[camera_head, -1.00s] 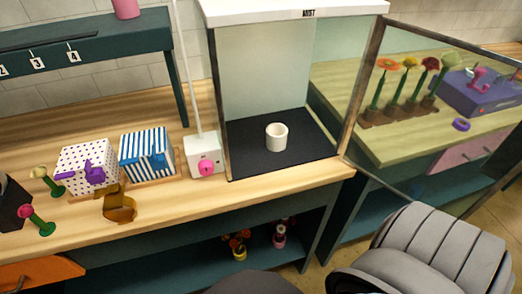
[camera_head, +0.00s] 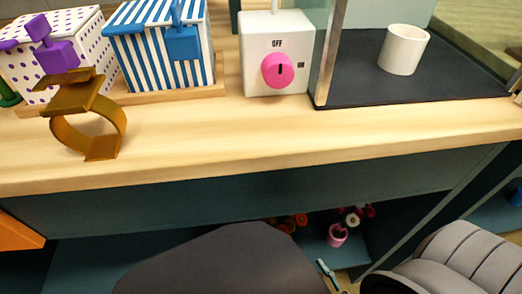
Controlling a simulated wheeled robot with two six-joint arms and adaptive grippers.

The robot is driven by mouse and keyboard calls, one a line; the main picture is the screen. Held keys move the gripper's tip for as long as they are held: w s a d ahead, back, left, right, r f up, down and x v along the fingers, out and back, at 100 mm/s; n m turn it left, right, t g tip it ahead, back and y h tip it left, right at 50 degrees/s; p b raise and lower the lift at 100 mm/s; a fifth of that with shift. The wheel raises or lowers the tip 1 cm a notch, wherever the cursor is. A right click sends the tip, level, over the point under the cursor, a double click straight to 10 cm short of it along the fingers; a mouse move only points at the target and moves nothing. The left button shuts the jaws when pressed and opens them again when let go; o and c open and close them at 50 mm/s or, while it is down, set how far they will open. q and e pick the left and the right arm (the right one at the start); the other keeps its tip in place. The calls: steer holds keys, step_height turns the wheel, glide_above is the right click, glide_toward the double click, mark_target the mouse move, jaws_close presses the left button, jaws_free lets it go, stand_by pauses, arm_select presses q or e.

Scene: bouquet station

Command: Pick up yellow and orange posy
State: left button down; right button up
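On the shelf under the table, orange flowers (camera_head: 293,222) with a little yellow show. They look like the yellow and orange posy, but its pot is hidden behind a dark grey rounded shape. Right beside it stands a pink pot (camera_head: 337,235) with dark pink and white flowers (camera_head: 356,214). Neither of my grippers is in view.
Above the shelf, the wooden table edge (camera_head: 200,165) overhangs. On the table are a brass stand (camera_head: 103,147), a dotted box (camera_head: 75,20), a striped box (camera_head: 130,48), a white switch box (camera_head: 260,90) and a white cup (camera_head: 404,50). A grey ribbed shape (camera_head: 465,255) fills the lower right.

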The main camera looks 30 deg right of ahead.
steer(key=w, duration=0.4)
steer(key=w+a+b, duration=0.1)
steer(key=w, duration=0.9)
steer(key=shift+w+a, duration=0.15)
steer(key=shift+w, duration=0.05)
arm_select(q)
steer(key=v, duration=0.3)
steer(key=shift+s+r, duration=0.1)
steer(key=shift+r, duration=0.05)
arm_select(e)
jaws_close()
